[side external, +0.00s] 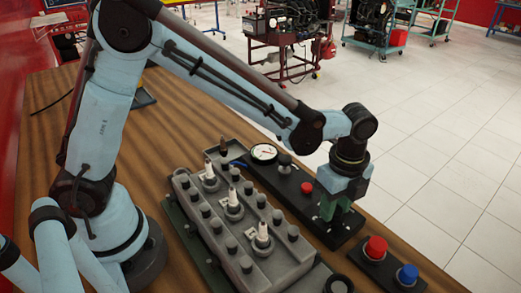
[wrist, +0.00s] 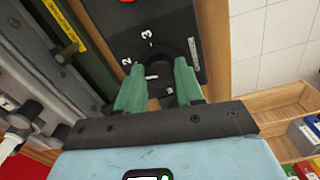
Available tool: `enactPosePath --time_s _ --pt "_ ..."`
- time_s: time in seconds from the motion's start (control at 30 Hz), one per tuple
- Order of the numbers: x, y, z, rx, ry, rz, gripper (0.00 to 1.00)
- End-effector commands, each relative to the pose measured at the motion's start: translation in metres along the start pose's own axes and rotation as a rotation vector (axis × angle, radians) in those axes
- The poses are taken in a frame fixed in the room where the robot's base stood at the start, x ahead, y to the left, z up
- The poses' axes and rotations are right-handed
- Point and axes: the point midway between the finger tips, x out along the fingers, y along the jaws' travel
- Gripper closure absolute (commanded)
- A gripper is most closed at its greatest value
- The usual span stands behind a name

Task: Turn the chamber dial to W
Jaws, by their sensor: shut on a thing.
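The dial (wrist: 158,74) is a dark round knob on a black panel (side external: 290,190), with a small pale mark on it. White characters that look like 2 and 3 stand beside it in the wrist view; no W is readable, and other marks are hidden by my fingers. My gripper (side external: 336,208) points down over the near end of the panel. In the wrist view its green fingers (wrist: 159,70) are shut on the dial, one on each side. In the side view the fingers hide the dial.
The panel also carries a gauge (side external: 264,152) and a red button (side external: 307,187). A grey engine block with spark plugs (side external: 233,206) lies close on the left. A box with a red button (side external: 376,248) and a blue button (side external: 407,275) is at the near right.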

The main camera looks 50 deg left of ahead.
Motion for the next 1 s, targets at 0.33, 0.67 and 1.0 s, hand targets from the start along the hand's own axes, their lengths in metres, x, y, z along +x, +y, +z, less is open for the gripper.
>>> enactPosePath --time_s 0.33,0.67,1.0 --pt "0.0001 0.0 -0.0001 -0.328 0.0 0.0 0.94" --pt "0.0002 0.0 -0.0001 -0.641 0.0 0.0 0.94" --pt "0.0002 0.0 -0.0001 -0.964 0.0 0.0 0.94"
